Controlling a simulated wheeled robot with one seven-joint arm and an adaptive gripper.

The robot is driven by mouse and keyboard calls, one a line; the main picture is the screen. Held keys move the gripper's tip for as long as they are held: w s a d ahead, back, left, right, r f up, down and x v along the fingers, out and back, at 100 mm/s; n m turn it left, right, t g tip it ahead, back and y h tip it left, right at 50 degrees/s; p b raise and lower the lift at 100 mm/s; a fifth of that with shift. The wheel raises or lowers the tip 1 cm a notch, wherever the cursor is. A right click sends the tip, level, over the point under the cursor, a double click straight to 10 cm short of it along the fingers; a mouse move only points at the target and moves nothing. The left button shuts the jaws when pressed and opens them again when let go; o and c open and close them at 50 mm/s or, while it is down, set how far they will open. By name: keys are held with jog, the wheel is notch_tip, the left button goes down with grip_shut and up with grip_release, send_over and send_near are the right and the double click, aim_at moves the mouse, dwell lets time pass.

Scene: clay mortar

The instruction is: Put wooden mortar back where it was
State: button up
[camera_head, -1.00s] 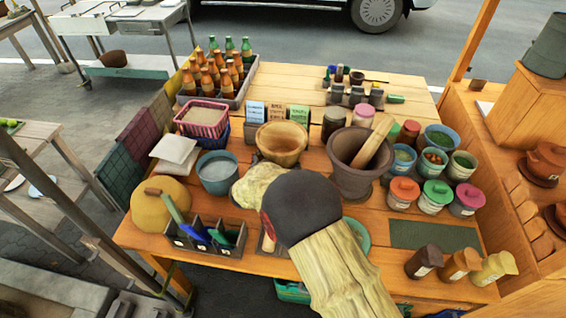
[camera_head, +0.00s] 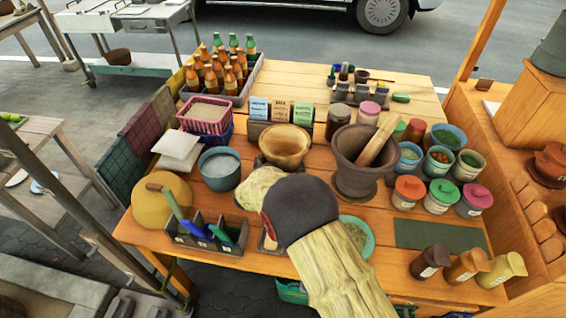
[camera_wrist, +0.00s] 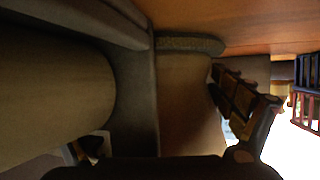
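The wooden mortar (camera_head: 285,143) is a round, light-brown bowl near the middle of the table in the head view, just left of the dark clay mortar (camera_head: 352,180). A wooden pestle (camera_head: 377,140) leans in the clay mortar. In the wrist view my gripper (camera_wrist: 165,125) has a dark jointed finger against a tan surface, seemingly the wooden mortar (camera_wrist: 185,105). The gripper appears shut on it. The mortar's underside is hidden, so any gap to the table is unclear.
Labelled boxes (camera_head: 282,109) stand right behind the wooden mortar. A blue bowl (camera_head: 219,170) and a red basket (camera_head: 205,118) are to its left. A pale dough-like lump (camera_head: 257,188) lies in front. Several lidded jars (camera_head: 408,192) crowd the right side.

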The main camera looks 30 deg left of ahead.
jog(key=shift+o, duration=0.3)
jog(key=shift+r, duration=0.15)
jog(key=shift+s+r, duration=0.15)
jog(key=shift+s, duration=0.2)
jog(key=p+v, duration=0.2)
jog(key=v, duration=0.4)
jog(key=shift+r, duration=0.15)
jog(key=shift+s+p, duration=0.35)
